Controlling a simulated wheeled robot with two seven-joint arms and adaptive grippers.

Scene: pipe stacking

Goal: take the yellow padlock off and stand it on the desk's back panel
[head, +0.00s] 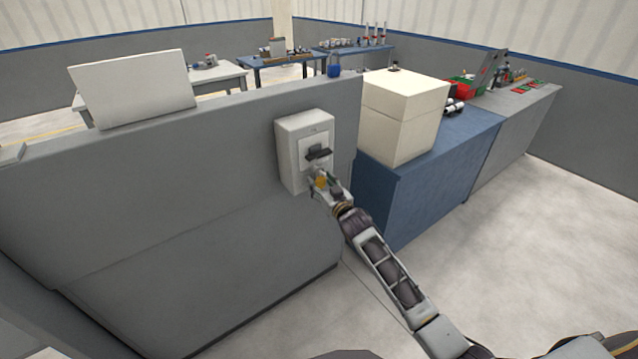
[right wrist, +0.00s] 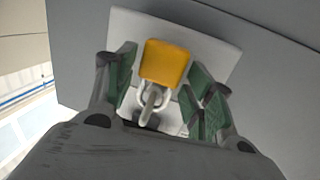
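The yellow padlock (right wrist: 165,62) hangs at the light grey switch box (head: 292,150) on the grey desk's side. Its shackle (right wrist: 153,98) shows in the right wrist view. In the head view the padlock (head: 320,182) is a small yellow patch below the dark switch handle (head: 318,153). My right gripper (right wrist: 163,80) is open around the padlock, with a green-padded finger on each side and gaps between. In the head view the right gripper (head: 324,184) is in front of the box's lower part. The desk's back panel (head: 225,105) has a flat top edge. My left gripper is not in view.
A blue padlock (head: 333,68) stands on the panel's top near its right end. A white board (head: 135,88) stands further left. A cream box (head: 402,112) sits on the blue cabinet (head: 425,185) to the right. The panel top between board and blue padlock looks clear.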

